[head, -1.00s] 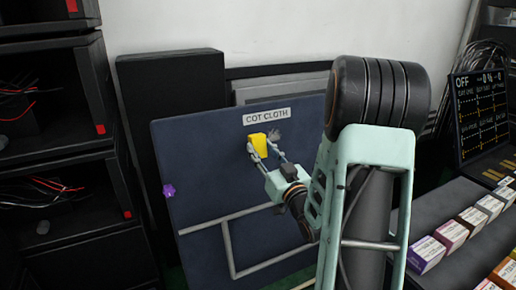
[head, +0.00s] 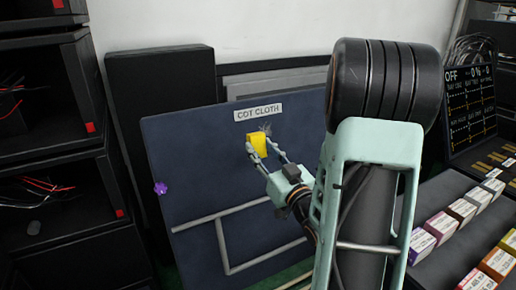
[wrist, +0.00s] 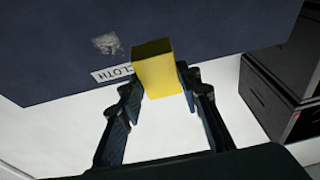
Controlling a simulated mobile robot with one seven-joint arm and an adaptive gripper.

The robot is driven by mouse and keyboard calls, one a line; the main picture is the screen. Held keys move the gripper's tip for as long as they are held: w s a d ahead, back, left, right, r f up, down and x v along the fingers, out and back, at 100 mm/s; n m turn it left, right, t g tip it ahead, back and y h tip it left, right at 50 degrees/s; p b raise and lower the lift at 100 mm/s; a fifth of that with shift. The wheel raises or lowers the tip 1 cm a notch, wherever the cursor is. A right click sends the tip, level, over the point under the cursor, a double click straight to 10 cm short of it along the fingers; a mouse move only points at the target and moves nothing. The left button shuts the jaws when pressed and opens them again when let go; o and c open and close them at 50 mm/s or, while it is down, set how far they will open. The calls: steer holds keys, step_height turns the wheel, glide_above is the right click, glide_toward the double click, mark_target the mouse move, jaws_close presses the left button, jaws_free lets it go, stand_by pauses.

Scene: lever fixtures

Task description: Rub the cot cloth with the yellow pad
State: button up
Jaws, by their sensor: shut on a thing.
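The cot cloth is a dark blue upright panel (head: 190,180) with a white label (head: 258,112) reading COT CLOTH near its top edge. A grey smudge (wrist: 107,44) shows on the panel beside the label in the wrist view. The yellow pad (wrist: 157,68) is a block held between the fingers of my gripper (wrist: 155,85). In the head view the pad (head: 257,145) is in front of the panel, just below the label, and my gripper (head: 265,150) is shut on it. I cannot tell whether the pad touches the cloth.
A grey rail frame (head: 222,245) crosses the panel's lower part. A purple knob (head: 160,188) is at its left edge. Dark shelves (head: 60,160) stand at left. Small boxes (head: 440,222) and a black display board (head: 470,105) are at right.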

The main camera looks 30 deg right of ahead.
stand_by(0.5)
steer(key=shift+w+d+r+m+h+p, duration=0.1)
steer(key=shift+d+r+m+h+p, duration=0.2)
steer(key=shift+m+p, duration=0.15)
steer(key=w+d+m+g+h+p, duration=0.1)
steer(key=w+d+m+h+p, duration=0.3)
steer(key=w+m, duration=0.3)
steer(key=shift+w+d+f+m+g+h+p, duration=0.15)
steer(key=shift+d+f+m+g+h+p, duration=0.4)
steer(key=shift+m, duration=1.5)
steer(key=shift+d+r+y, duration=0.2)
steer(key=shift+y, duration=0.05)
steer(key=shift+w+f+b, duration=0.25)
steer(key=shift+w+b, duration=0.5)
steer(key=shift+w, duration=0.25)
